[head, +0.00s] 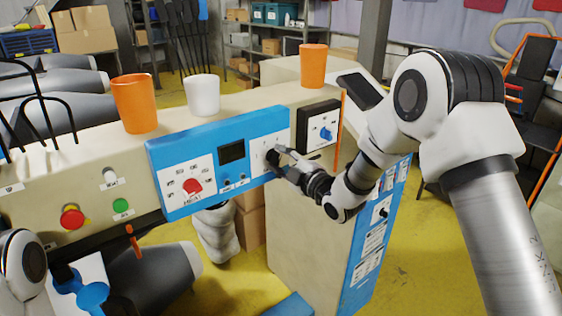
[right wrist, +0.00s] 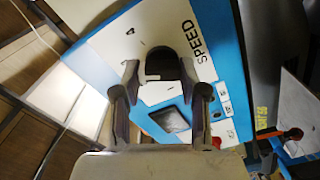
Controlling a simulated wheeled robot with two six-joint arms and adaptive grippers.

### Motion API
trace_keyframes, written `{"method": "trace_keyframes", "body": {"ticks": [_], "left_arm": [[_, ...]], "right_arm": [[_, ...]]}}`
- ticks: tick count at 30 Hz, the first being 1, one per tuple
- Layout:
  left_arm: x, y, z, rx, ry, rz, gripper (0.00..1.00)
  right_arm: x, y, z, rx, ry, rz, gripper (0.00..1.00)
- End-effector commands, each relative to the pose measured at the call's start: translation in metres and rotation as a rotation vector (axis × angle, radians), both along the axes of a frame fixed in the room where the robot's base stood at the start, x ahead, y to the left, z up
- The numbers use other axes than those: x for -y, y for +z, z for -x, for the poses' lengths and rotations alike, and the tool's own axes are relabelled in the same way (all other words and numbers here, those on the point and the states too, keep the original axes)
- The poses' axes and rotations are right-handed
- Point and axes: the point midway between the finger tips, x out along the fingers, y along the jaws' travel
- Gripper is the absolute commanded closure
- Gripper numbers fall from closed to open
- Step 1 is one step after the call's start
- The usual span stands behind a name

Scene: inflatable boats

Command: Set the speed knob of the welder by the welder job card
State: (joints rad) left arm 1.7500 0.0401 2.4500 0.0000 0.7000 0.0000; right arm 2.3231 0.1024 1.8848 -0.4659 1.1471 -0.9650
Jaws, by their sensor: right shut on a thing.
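The welder's blue control panel (head: 232,124) faces me on the beige machine body. My right gripper (head: 281,160) is shut on the dark speed knob (head: 271,157) at the panel's right end. In the right wrist view, the knob (right wrist: 160,61) sits between the two fingertips of the gripper (right wrist: 160,78). The word SPEED (right wrist: 203,52) is printed beside it. The gripper partly covers the dial, and I cannot read its marks or the pointer. I cannot make out which card is the job card.
The panel also carries a red knob (head: 192,186) and a dark display (head: 231,152). A black box with a blue knob (head: 325,133) is just right. Two orange cups (head: 134,104) and a white cup (head: 202,95) stand on top. A red button (head: 72,217) is at left.

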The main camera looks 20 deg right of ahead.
Motion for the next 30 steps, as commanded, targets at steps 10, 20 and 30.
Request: {"method": "trace_keyframes", "body": {"ticks": [10, 20, 30], "left_arm": [[0.000, -0.025, 0.000, 0.000, 0.000, 0.000, 0.60], [0.000, -0.046, 0.000, 0.000, 0.000, 0.000, 0.60], [0.000, -0.056, 0.000, 0.000, 0.000, 0.000, 0.60]], "right_arm": [[0.000, -0.002, 0.000, -0.067, 0.003, -0.195, 0.92], [0.002, -0.001, -0.001, -0.168, 0.001, -0.476, 0.92], [0.003, 0.001, -0.001, -0.250, 0.002, -0.701, 0.92]]}}
